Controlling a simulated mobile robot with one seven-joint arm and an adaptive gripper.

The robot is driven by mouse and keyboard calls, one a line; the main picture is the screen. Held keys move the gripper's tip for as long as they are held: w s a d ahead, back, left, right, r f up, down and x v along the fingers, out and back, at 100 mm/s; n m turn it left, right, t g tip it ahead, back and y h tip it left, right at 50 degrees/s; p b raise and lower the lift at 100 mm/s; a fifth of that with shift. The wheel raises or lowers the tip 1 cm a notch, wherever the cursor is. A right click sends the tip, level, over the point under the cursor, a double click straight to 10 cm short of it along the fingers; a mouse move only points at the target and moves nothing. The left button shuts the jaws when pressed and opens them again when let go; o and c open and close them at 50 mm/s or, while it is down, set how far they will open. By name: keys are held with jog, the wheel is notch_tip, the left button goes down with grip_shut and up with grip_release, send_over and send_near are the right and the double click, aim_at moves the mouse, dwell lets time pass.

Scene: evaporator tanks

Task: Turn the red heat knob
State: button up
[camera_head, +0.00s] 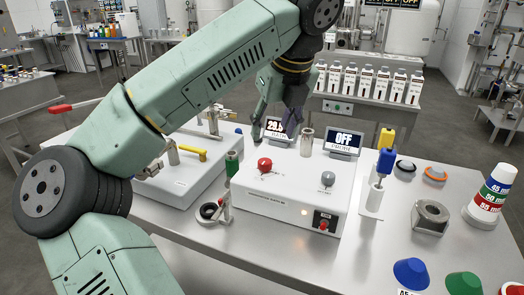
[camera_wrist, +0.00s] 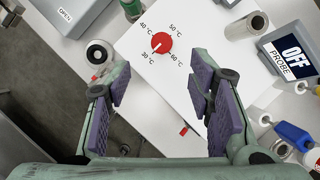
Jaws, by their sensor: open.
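The red heat knob (camera_head: 265,165) sits on the top left of a white control box (camera_head: 285,205). In the wrist view the knob (camera_wrist: 161,43) has a white pointer mark and temperature labels from 30 to 60 °C around it. The mark points to the lower left, near 30 °C. My gripper (camera_wrist: 160,95) is open and empty, with its purple pads wide apart. The knob lies beyond the fingertips, between them in the picture, and they do not touch it.
A grey knob (camera_head: 327,179) and a red switch (camera_head: 323,222) are on the same box. An OFF display (camera_head: 344,141) stands behind it. A green-handled tool (camera_head: 232,165) stands left of the box. Blue and yellow handles (camera_head: 385,160) stand at its right.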

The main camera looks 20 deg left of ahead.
aim_at(266, 161)
jog(key=p+x, duration=0.2)
jog(key=x, duration=0.8)
jog(key=shift+d+f, duration=0.1)
jog(key=shift+f, duration=0.1)
jog(key=shift+c, duration=0.6)
grip_shut()
